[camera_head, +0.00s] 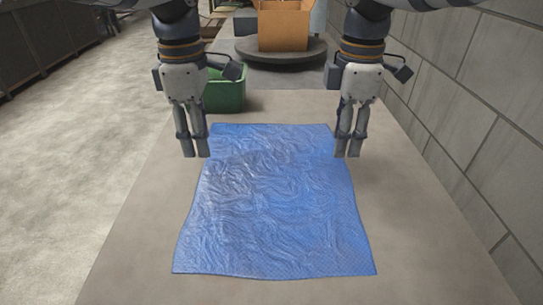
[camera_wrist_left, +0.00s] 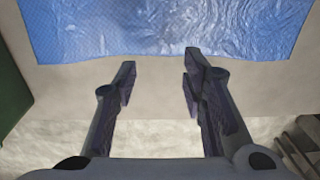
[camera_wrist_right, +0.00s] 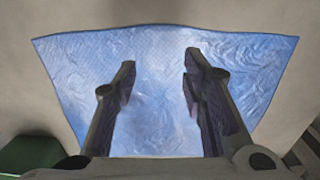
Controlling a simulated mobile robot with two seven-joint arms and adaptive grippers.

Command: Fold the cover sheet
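The blue cover sheet (camera_head: 270,205) lies spread out and wrinkled on the grey table (camera_head: 420,240), wider at its near edge. It also shows in the left wrist view (camera_wrist_left: 160,25) and the right wrist view (camera_wrist_right: 160,60).
A cardboard box (camera_head: 283,25) sits on a dark round platform (camera_head: 281,53) further back. A grey block wall (camera_head: 480,110) runs along the right.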

